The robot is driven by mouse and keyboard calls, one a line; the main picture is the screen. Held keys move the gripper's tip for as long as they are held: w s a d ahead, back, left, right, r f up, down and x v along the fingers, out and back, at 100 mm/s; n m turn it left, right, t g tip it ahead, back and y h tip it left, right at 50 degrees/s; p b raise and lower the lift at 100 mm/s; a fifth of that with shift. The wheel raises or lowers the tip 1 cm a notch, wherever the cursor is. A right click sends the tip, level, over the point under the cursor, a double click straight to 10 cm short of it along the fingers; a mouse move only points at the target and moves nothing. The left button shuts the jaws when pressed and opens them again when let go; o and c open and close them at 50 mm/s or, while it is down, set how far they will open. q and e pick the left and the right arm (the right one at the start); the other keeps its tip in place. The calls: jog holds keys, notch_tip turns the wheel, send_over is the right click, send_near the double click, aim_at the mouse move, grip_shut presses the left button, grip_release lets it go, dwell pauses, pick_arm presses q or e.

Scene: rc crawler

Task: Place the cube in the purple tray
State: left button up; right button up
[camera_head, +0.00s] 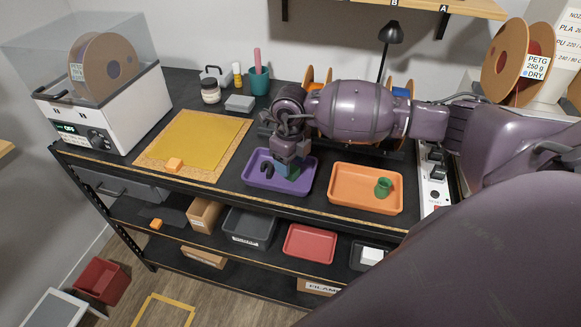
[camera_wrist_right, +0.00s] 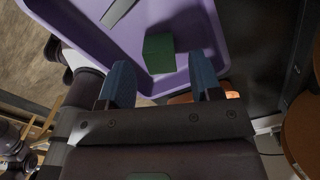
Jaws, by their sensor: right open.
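The purple tray (camera_head: 305,187) sits on the workbench, left of an orange tray, and its purple floor also fills the top of the right wrist view (camera_wrist_right: 75,20). A dark green cube (camera_wrist_right: 158,53) shows in the tray area, near its wall, just ahead of my right fingertips. My right gripper (camera_wrist_right: 162,78) is open, its two blue fingers on either side of the cube's near end with gaps. In the head view the right gripper (camera_head: 287,158) points down over the tray and mostly hides the cube. My left gripper is in neither view.
A dark curved object (camera_head: 267,168) lies in the purple tray. The orange tray (camera_head: 345,202) holds a green cup (camera_head: 383,187). A white printer (camera_head: 105,105) stands at left; jars and spools line the back.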

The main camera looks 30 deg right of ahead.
aim_at(291, 168)
notch_tip(291, 168, up, 10)
jog(key=b, duration=0.1)
jog(key=shift+f, duration=0.25)
dwell(0.4)
